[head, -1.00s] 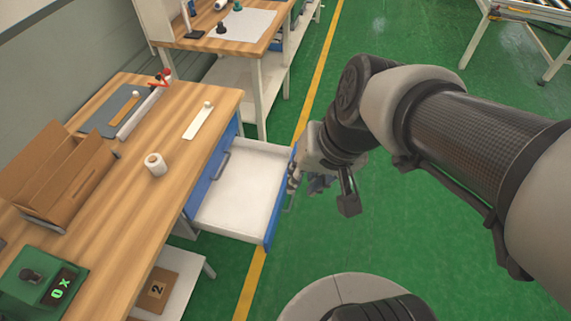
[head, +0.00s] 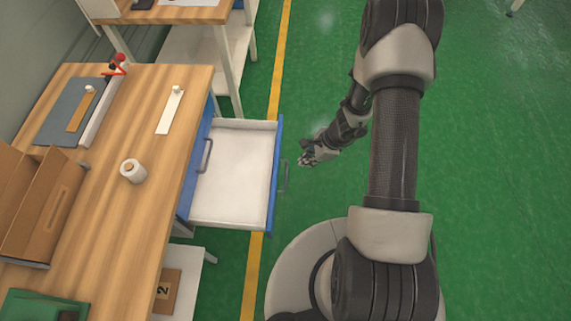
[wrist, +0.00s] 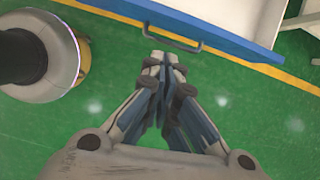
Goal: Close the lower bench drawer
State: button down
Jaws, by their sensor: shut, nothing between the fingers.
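The lower bench drawer (head: 233,178) stands pulled out from the bench, with a white, empty inside and a blue front. Its grey handle (head: 285,177) faces right, towards my gripper. A blue drawer front with its own handle (head: 204,155) sits above it, shut. My gripper (head: 306,158) is shut and empty, a short way right of the open drawer's front and apart from it. In the wrist view the closed fingertips (wrist: 164,62) point at the drawer's handle (wrist: 160,36), with a small gap of green floor seen between. The blue drawer front (wrist: 215,22) crosses the top.
The wooden bench top (head: 130,220) holds a white roll (head: 133,171), a cardboard box (head: 40,210) and a grey mat (head: 68,112). A low white shelf (head: 190,262) is below. A yellow line (head: 256,270) runs along the green floor, which is open to the right.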

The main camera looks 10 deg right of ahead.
jog(key=shift+m, duration=0.5)
jog(key=b+x, duration=0.1)
jog(key=x, duration=0.3)
jog(key=a+b+x, duration=0.1)
jog(key=x, duration=0.4)
jog(key=b+x, duration=0.1)
jog(key=x, duration=0.4)
jog(key=shift+s+a+r+b, duration=0.25)
jog(key=shift+a+r+b, duration=0.1)
jog(key=shift+a+b, duration=0.05)
